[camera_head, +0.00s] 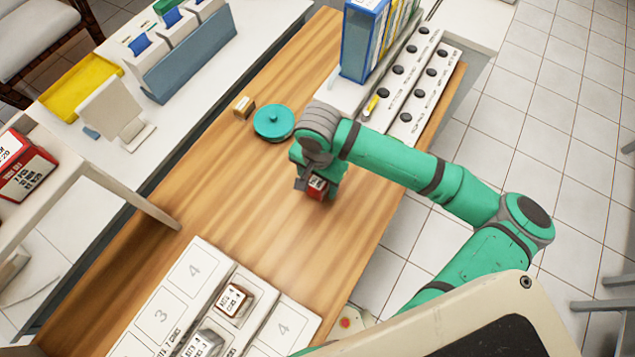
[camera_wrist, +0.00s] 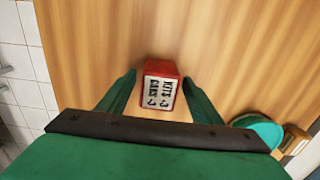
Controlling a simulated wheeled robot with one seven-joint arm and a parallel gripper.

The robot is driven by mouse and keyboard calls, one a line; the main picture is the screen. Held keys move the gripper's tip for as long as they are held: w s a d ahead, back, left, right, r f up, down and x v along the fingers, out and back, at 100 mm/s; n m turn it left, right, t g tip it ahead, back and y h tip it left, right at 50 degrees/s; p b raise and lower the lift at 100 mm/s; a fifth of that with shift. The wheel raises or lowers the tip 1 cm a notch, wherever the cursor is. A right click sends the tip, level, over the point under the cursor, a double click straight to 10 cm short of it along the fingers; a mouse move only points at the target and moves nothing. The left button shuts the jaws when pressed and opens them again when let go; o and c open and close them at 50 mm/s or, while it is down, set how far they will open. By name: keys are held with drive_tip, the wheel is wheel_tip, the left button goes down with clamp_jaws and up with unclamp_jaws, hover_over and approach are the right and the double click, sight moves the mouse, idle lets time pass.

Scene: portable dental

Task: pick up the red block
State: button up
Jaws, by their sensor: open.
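The red block (camera_head: 317,186) has a white label on top and sits on the wooden table (camera_head: 240,210). In the wrist view the red block (camera_wrist: 160,84) shows between the two green fingers, toward their tips, with its label reading "KITS 3 CARDS 3". My gripper (camera_head: 318,190) is right at the block from above, and in the wrist view my gripper (camera_wrist: 160,85) is open with a finger on each side. A gap shows between the block and each finger. In the head view my wrist hides part of the block.
A teal round lidded thing (camera_head: 273,122) and a small tan block (camera_head: 243,106) stand close behind my gripper. A white numbered tray (camera_head: 165,315) with labelled blocks lies at the front. A blue-sided rack (camera_head: 362,45) and white panels with black knobs (camera_head: 425,85) stand at the back right.

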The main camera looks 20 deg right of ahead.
drive_tip(key=shift+s+d, duration=0.1)
drive_tip(key=shift+s, duration=0.05)
drive_tip(key=c, duration=1.2)
